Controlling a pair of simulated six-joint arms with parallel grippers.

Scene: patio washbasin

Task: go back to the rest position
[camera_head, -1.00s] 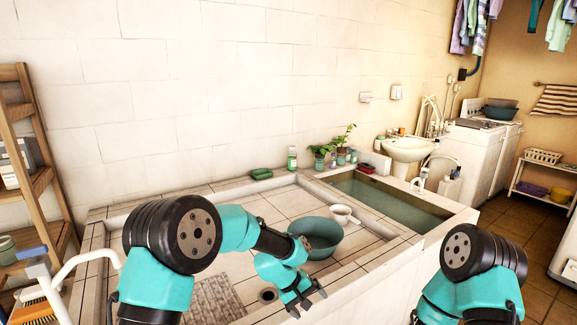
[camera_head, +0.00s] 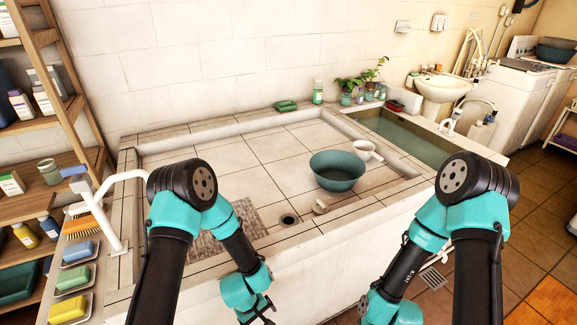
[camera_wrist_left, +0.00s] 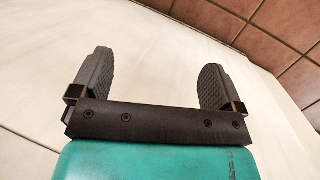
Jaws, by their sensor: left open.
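My left gripper (camera_head: 262,312) hangs low in front of the basin's front wall in the head view. In the left wrist view the left gripper (camera_wrist_left: 155,80) is open, with nothing between its two dark fingers; the pale wall and brown floor tiles lie beyond. My right arm is folded down at the right of the head view; its gripper is cut off by the bottom edge. A teal bowl (camera_head: 337,171) sits on the tiled washbasin (camera_head: 270,150). A small pale object (camera_head: 320,207) lies near the drain hole (camera_head: 289,220).
A water-filled trough (camera_head: 410,135) is at the right. A white tap (camera_head: 110,200) and several soap dishes (camera_head: 75,278) are at the left, by a wooden shelf (camera_head: 45,90). Potted plants (camera_head: 360,80) stand at the back.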

